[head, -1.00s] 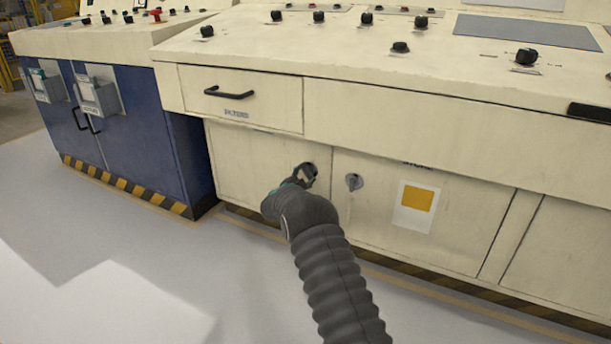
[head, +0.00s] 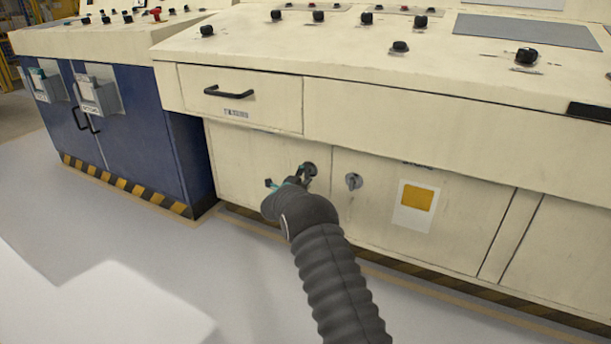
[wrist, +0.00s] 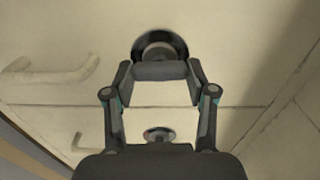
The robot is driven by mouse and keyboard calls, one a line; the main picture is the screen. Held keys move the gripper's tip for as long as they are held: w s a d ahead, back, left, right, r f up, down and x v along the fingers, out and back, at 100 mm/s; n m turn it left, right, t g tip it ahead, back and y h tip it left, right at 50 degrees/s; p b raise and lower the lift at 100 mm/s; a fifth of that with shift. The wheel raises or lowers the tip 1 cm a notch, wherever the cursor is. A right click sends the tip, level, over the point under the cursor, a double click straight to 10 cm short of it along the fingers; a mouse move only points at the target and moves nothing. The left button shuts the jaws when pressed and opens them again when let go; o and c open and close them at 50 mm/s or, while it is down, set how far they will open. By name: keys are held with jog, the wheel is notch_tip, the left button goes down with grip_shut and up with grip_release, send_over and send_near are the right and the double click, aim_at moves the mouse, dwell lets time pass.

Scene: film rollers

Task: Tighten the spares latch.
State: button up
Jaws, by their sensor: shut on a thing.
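My gripper (head: 297,178) is at the left of two round latches on the lower cream cabinet doors. In the wrist view, its two fingers (wrist: 160,76) are closed on the ends of a grey bar-shaped latch handle (wrist: 160,70). The handle lies crosswise in this view, in front of a dark round latch base (wrist: 160,48). In the head view this latch base (head: 309,168) is partly hidden by my gripper. The second latch (head: 354,181) is free, just to the right. The lettering by the latches is too small to read, so I cannot tell which is marked spares.
A drawer (head: 240,98) with a black handle (head: 228,93) is above my gripper. A white sheet with a yellow square (head: 417,198) is on the right door. A blue cabinet (head: 150,135) stands at the left. The pale floor in front is mostly clear.

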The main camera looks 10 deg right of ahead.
jog(key=shift+a, duration=0.1)
jog(key=o, duration=1.2)
jog(key=shift+c, duration=0.2)
jog(key=v, duration=1.1)
jog(key=shift+s+a, duration=0.2)
jog(key=shift+s, duration=0.15)
